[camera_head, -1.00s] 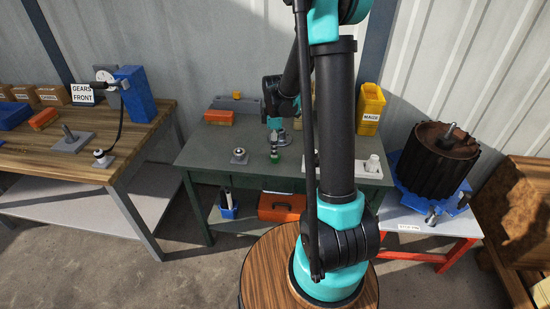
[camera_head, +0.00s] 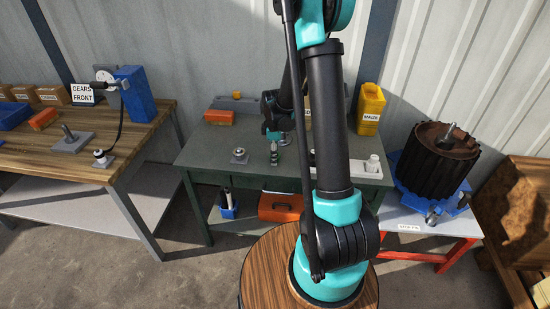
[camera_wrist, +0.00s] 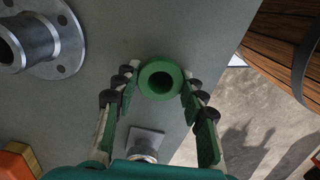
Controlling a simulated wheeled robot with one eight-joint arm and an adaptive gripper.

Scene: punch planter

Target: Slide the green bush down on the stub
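The green bush (camera_wrist: 160,64) is a ring with a dark hole, seen from above in the wrist view. My gripper (camera_wrist: 160,80) has one fingertip against each side of it. In the head view my gripper (camera_head: 274,147) is low over the grey-green table, and the bush is too small there to make out clearly. A metal stub on a square plate (camera_wrist: 147,137) shows below the bush in the wrist view, partly hidden by my gripper. It also stands at the left on the table in the head view (camera_head: 239,156). Whether the bush touches the table is unclear.
A round metal flange with a thick tube (camera_wrist: 58,42) is near the bush. A white holder (camera_head: 350,171) lies right on the table (camera_head: 210,150). An orange box (camera_head: 218,117) and yellow MAIZE bin (camera_head: 370,105) stand at the back. The table's front left is clear.

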